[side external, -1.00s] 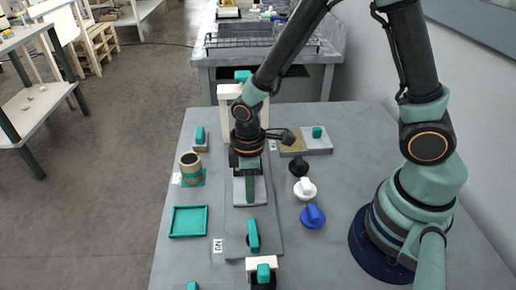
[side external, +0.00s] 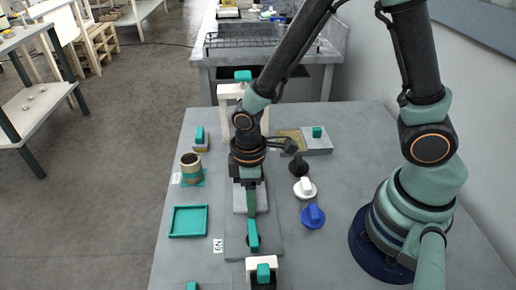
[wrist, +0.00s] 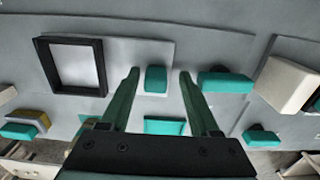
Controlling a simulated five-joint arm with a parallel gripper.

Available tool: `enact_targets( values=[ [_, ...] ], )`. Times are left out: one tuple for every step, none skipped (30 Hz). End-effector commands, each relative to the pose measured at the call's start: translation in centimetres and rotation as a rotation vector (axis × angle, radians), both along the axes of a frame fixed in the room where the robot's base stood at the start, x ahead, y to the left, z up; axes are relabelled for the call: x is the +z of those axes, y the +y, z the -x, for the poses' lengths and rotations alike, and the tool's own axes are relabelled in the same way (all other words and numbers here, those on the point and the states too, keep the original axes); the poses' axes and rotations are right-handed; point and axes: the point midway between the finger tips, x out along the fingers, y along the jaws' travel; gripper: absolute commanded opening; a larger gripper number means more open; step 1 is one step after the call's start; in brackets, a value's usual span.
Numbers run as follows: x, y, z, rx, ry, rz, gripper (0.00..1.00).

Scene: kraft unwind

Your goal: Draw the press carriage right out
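The press carriage looks to be the light grey slab (side external: 261,200) on the long grey base plate (side external: 266,245), below my gripper. In the wrist view, a teal block (wrist: 155,80) stands on the slab and a black square frame with a pale inside (wrist: 75,65) lies to its left. My gripper (wrist: 159,73) is open and empty, its green fingers on either side of the teal block with gaps at both sides. Their height against the block is unclear. In the side view my gripper (side external: 250,213) points down and hides that block and most of the frame.
A second teal block (side external: 252,236) and a white post with a teal piece (side external: 263,264) stand at the plate's front. A white upright (side external: 229,96) stands behind. Blue (side external: 312,216), white (side external: 304,189) and black (side external: 298,167) knobs are to the right, a teal tray (side external: 188,221) left.

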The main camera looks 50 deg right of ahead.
Motion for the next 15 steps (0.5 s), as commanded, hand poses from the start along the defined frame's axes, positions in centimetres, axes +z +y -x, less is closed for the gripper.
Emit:
enact_targets(
  values=[
    [0.1, 0.0, 0.0, 0.000, -0.001, -0.001, 0.62],
    [0.2, 0.0, -0.1, -0.001, -0.002, -0.001, 0.62],
    [0.4, 0.0, -0.1, -0.001, -0.003, -0.001, 0.62],
    [0.6, 0.0, -0.1, -0.001, -0.004, -0.002, 0.62],
    [0.9, 0.0, -0.2, -0.001, -0.004, -0.001, 0.62],
    [1.4, 0.0, -0.2, -0.001, -0.005, -0.002, 0.62],
    [1.7, 0.0, -0.2, -0.001, -0.006, -0.003, 0.62],
    [2.2, 0.0, -0.2, -0.001, -0.006, -0.002, 0.62],
    [2.8, 0.0, -0.2, -0.001, -0.007, -0.003, 0.62],
    [3.3, 0.0, -0.2, -0.001, -0.007, -0.003, 0.62],
    [3.9, 0.1, -0.2, -0.001, -0.008, -0.004, 0.62],
    [4.6, 0.1, -0.2, -0.001, -0.008, -0.004, 0.62],
    [5.1, 0.1, -0.2, 0.000, -0.008, -0.004, 0.62],
    [5.7, 0.1, -0.2, 0.000, -0.008, -0.004, 0.62],
    [6.5, 0.1, -0.2, 0.000, -0.008, -0.004, 0.62]
  ],
)
